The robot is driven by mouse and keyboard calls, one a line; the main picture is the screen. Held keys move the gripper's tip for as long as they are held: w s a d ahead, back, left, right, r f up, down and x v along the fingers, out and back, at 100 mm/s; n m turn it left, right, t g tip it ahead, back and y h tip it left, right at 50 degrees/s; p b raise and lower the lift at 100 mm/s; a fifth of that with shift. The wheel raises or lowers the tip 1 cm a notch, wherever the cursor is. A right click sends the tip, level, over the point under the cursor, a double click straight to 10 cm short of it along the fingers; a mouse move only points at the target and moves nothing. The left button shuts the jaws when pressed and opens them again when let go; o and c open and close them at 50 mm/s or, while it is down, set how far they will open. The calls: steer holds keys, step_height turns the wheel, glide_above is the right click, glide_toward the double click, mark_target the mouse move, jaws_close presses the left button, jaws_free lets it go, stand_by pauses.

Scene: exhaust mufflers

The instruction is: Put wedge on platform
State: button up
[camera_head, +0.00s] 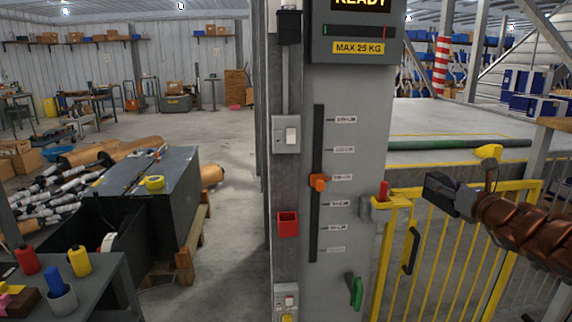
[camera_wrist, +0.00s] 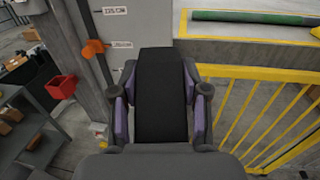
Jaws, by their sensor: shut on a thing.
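My gripper (camera_head: 464,197) is at the right of the head view, in front of the yellow gate. It is shut on a black block (camera_wrist: 160,98), which I take for the wedge; its taper is hard to tell. In the head view the block (camera_head: 438,187) sticks out to the left of the fingers. In the wrist view the purple-padded fingers press on both its sides. The platform (camera_head: 450,118) is the raised pale surface behind the gate, with a yellow edge. The block is held in the air, apart from the platform in the head view.
A yellow gate (camera_head: 449,247) stands below the platform. A green tube (camera_head: 460,144) lies along its near edge, with a yellow piece (camera_head: 488,151) close by. A grey control column (camera_head: 352,150) with an orange slider (camera_head: 319,182) and a red holder (camera_head: 288,224) stands left of my gripper.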

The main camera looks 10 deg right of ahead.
steer(key=w+a+f+n+y+p, duration=0.1)
steer(key=a+f, duration=0.3)
steer(key=a, duration=1.1)
steer(key=w+a+f+n+y+p, duration=0.1)
steer(key=w+a+f+p, duration=0.2)
steer(key=a, duration=1.2)
steer(key=shift+w+f+g+y+p, duration=0.15)
steer(key=shift+f+g+y+p, duration=0.15)
steer(key=shift+f+p, duration=0.45)
